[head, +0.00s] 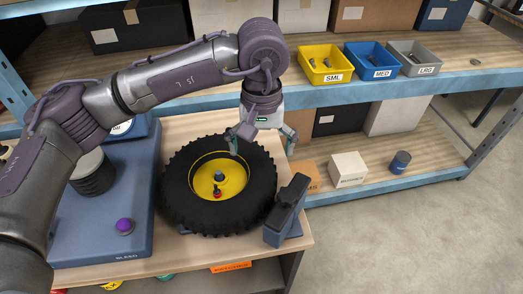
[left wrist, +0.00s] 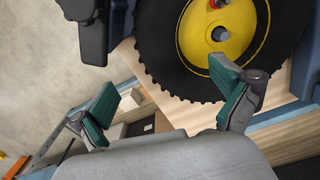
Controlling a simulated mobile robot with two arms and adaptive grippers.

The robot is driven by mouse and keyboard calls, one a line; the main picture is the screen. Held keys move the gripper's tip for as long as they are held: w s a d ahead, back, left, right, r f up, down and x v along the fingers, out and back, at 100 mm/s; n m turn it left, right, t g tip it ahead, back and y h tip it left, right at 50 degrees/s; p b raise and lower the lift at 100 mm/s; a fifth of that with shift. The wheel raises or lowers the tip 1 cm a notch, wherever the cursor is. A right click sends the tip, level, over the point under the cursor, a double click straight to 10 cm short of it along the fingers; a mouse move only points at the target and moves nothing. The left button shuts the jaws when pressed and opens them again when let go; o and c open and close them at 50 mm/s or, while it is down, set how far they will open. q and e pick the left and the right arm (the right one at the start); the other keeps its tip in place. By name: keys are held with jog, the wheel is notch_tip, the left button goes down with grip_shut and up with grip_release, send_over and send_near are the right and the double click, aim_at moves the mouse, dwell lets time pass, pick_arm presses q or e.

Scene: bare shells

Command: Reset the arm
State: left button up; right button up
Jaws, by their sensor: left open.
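My left arm comes in from the left in the head view and bends down at the right. Its left gripper (head: 262,138) hangs just over the back right edge of a black tyre on a yellow wheel (head: 217,177). In the left wrist view the gripper's two green-padded fingers (left wrist: 165,107) are wide apart with nothing between them. The wheel also shows there at the top (left wrist: 215,25), beyond the fingers. It lies flat on a wooden table (head: 180,130). My right gripper is not in view.
A dark clamp-like block (head: 287,211) stands right of the wheel. Yellow (head: 325,65), blue (head: 372,61) and grey (head: 414,58) bins sit on the shelf behind. The floor at right is clear.

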pick_arm(q)
jog(key=shift+r+p, duration=0.4)
jog(key=shift+r, duration=1.15)
